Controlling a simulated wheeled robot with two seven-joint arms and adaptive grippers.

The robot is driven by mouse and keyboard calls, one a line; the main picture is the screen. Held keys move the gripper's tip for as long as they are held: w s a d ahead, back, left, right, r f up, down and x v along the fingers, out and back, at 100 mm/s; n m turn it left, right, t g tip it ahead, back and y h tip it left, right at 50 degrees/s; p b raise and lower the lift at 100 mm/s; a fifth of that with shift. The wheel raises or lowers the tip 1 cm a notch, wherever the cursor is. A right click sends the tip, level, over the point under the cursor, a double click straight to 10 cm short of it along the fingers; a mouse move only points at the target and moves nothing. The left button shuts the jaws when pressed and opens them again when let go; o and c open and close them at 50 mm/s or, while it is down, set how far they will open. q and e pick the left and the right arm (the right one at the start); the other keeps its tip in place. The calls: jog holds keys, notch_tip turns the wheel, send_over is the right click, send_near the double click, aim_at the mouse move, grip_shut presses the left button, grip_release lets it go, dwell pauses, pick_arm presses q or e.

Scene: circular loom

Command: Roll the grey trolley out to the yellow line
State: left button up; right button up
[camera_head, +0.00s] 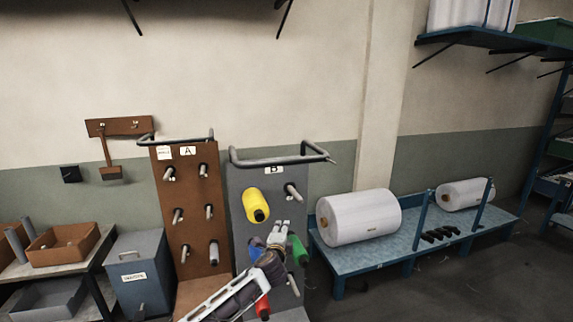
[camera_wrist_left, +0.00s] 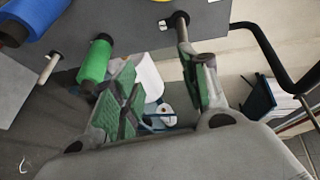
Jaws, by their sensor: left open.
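The grey trolley (camera_head: 240,185) is an upright panel marked B, with a bent tube handle (camera_head: 280,160) on top, standing right of a brown trolley. It carries a yellow spool (camera_head: 256,206), a green spool (camera_head: 298,250), a red spool (camera_head: 262,307) and a partly hidden blue one; a peg (camera_head: 292,192) at upper right is bare. My left gripper (camera_head: 277,234) is open in front of the panel. In the left wrist view its green-padded fingers (camera_wrist_left: 160,88) are apart, close to a bare peg (camera_wrist_left: 182,32); contact is unclear. The dark handle (camera_wrist_left: 265,45) shows at right. The yellow line and right gripper are out of view.
The brown trolley A (camera_head: 186,215) stands close on the left. A low blue rack (camera_head: 370,262) with white rolls is close on the right. A grey bin (camera_head: 139,275) and a table with trays stand farther left. Dark floor (camera_head: 480,280) is open at lower right.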

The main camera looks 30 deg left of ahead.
pick_arm(q)
notch_tip(320, 180, up, 14)
jog(key=s+d+t+y, duration=0.1)
jog(key=s+d+t, duration=0.1)
jog(key=m+t+y, duration=0.1)
send_near(286, 164)
jog(key=s+d+f, duration=0.1)
jog(key=s, duration=0.1)
jog(key=shift+s+d, duration=0.1)
jog(key=shift+r+p+x, duration=0.15)
jog(key=shift+p+x, duration=0.75)
jog(key=shift+x, duration=2.55)
jog(key=shift+r+p+x, duration=0.15)
jog(key=shift+p+x, duration=0.7)
jog(key=shift+x, duration=2.6)
grip_shut()
